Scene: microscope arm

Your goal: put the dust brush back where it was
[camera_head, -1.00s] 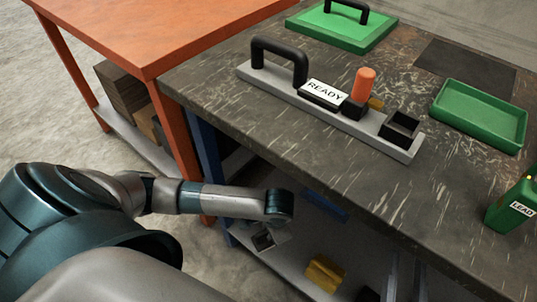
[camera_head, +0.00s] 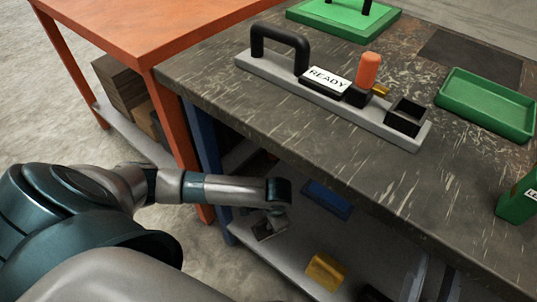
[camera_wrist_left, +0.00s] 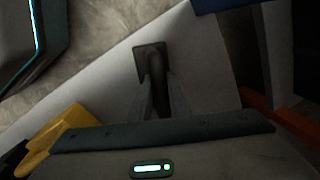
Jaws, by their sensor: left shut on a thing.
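My left gripper (camera_head: 268,230) is below the tabletop, over the lower shelf (camera_head: 272,262). In the left wrist view its two fingers (camera_wrist_left: 155,103) are closed on a dark handle-like piece with a flat, squarish dark end (camera_wrist_left: 150,58). I take this to be the dust brush, but the view is dim and its bristles cannot be made out. I cannot tell whether its end touches the pale shelf surface behind it. My right gripper is not in view.
A yellow block (camera_head: 325,271) and a blue item (camera_head: 327,199) are on the shelf side. The worktable (camera_head: 290,145) overhangs the shelf. On it stand a grey rack (camera_head: 375,127) with a READY sign (camera_head: 329,79) and a green tray (camera_head: 487,105). An orange table (camera_head: 160,35) adjoins at left.

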